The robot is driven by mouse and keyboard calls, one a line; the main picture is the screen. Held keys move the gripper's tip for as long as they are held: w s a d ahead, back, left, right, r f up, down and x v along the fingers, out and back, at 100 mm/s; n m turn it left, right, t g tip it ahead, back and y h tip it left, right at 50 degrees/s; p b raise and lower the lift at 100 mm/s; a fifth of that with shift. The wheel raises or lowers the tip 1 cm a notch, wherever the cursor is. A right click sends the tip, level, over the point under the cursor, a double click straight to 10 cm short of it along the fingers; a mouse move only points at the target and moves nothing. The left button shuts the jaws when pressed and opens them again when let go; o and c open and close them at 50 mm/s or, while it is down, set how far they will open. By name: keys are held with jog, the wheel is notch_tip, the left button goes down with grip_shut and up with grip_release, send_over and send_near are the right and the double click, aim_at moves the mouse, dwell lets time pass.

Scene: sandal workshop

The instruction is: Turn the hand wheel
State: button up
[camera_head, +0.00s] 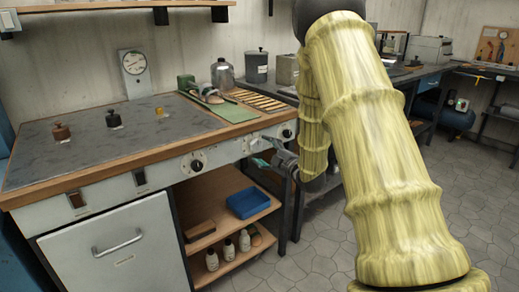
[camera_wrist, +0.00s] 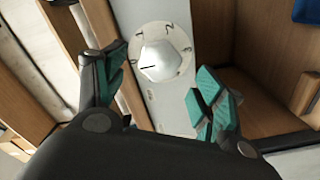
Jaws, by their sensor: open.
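A white faceted knob (camera_wrist: 160,60) with a black pointer line sits on a numbered round dial plate on the grey front panel. It is the only wheel-like part in the wrist view. My gripper (camera_wrist: 160,84) is open, its teal-padded fingers on the left and right of the knob with gaps; contact does not show. In the head view my gripper (camera_head: 269,153) is at the right part of the bench's front panel. A black knob (camera_head: 197,164) on a white plate and a dial (camera_head: 287,133) show on the same panel. I cannot tell which part is named the hand wheel.
A blue tray (camera_head: 247,202) and bottles stand on shelves below. A metal drawer front (camera_head: 125,255) is at left. The tiled floor is open at right.

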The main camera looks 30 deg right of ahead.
jog(key=s, duration=0.8)
jog(key=shift+d, duration=0.3)
jog(key=shift+f, duration=0.1)
jog(key=s+a+f+m+g, duration=0.3)
jog(key=s+a+f, duration=0.25)
jog(key=f, duration=0.55)
jog(key=s+a+f+m+g+h, duration=0.1)
jog(key=s+a+f+m+g, duration=0.4)
jog(key=f, duration=0.6)
jog(key=s+a+f+m+g, duration=0.15)
jog(key=s+a+f, duration=0.35)
jog(key=f, duration=0.6)
jog(key=s+a+f+m+g, duration=0.1)
jog(key=s+a+f+g, duration=0.2)
jog(key=s+a, duration=0.35)
jog(key=s+a+f+m+g+p, duration=0.1)
jog(key=s+a+f+m+g, duration=0.2)
jog(key=s, duration=0.7)
jog(key=s+a+f+g, duration=0.3)
jog(key=s+a+f, duration=0.1)
jog(key=s, duration=0.5)
notch_tip(320, 180, up, 18)
jog(key=p, duration=1.8)
jog(key=shift+w, duration=0.35)
jog(key=shift+a+t, duration=0.1)
jog(key=shift+t, duration=0.15)
